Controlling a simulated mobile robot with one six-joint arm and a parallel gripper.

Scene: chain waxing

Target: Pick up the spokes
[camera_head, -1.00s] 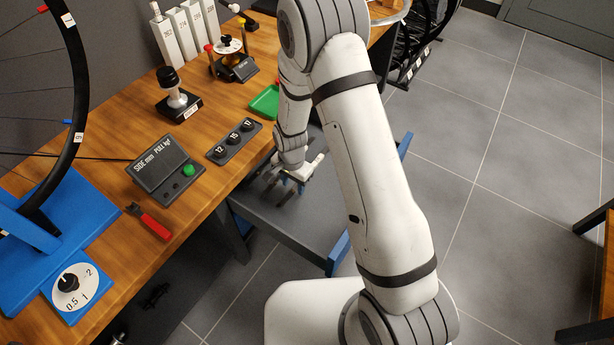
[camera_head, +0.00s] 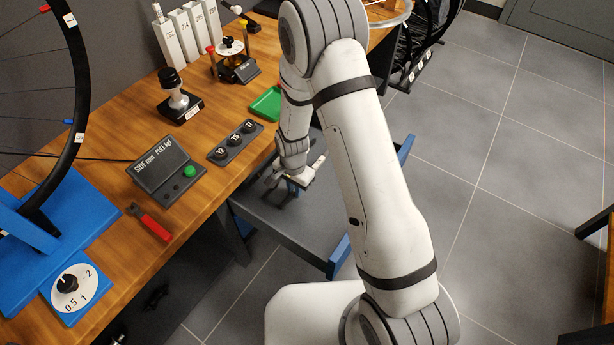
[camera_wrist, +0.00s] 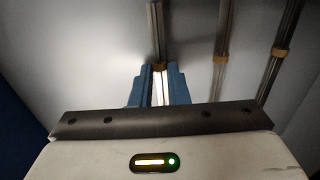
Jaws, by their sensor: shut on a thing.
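A bundle of spokes (camera_wrist: 155,25) with a brown band runs up the middle of the wrist view. My gripper (camera_wrist: 158,88) has its blue fingertips on either side of this bundle and is shut on it. Two more banded bundles, one near the middle right (camera_wrist: 223,40) and one at the far right (camera_wrist: 286,38), lie apart from the fingers. In the head view my gripper (camera_head: 290,183) is above a grey surface with blue edges, beside the bench. The held spokes are too small to make out there.
The wooden bench (camera_head: 120,255) at left holds a grey display box (camera_head: 165,170), a red-handled tool (camera_head: 150,222), a green tray (camera_head: 266,103) and a blue wheel stand (camera_head: 75,225). The blue-edged grey surface (camera_head: 285,225) is beside the bench. Open tiled floor is at right.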

